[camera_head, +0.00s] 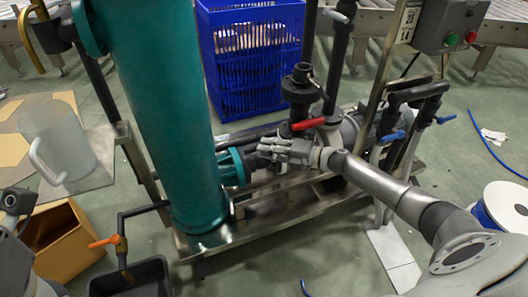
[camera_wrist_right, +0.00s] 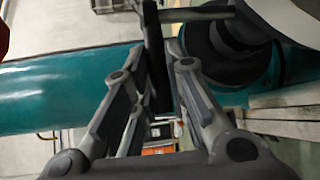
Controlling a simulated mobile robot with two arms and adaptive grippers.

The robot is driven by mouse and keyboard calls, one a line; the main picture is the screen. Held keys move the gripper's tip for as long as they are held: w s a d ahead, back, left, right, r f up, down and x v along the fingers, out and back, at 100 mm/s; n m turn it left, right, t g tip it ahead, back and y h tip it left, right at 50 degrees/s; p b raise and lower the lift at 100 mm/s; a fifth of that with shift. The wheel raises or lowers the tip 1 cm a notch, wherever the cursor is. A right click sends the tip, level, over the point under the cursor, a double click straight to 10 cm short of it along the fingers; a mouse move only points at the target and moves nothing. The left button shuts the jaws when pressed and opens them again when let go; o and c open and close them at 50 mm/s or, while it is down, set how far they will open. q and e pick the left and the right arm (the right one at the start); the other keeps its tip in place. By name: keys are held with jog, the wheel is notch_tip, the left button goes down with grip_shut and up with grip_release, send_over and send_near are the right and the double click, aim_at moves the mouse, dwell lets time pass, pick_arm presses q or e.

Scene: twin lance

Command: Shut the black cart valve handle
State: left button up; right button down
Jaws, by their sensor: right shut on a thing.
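My right gripper (camera_head: 265,147) reaches in from the right to the pipework beside the teal tank. In the right wrist view its two fingers (camera_wrist_right: 160,75) are closed around a black bar-shaped handle (camera_wrist_right: 154,45), which stands upright in that picture between them. In the head view the black handle is hidden by the gripper or too small to make out. The black valve body and pipe (camera_head: 302,90) rise behind the gripper. A red lever (camera_head: 308,124) lies just above and right of the fingers. My left gripper is not in view; only part of the left arm seems to show at the left edge.
The teal tank (camera_head: 160,110) stands close left of the right gripper. A blue crate (camera_head: 250,60) stands behind. Blue levers (camera_head: 394,136) sit on pipes to the right, with a white spool (camera_head: 505,208) beyond. An orange-handled tap (camera_head: 106,241) is over a black bin (camera_head: 130,280) at front left.

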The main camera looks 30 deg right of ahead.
jog(key=shift+d+y, duration=0.1)
jog(key=shift+y, duration=0.2)
jog(key=c, duration=1.4)
grip_release()
jog(key=shift+c, duration=0.2)
jog(key=v, duration=1.2)
jog(key=shift+r, duration=0.15)
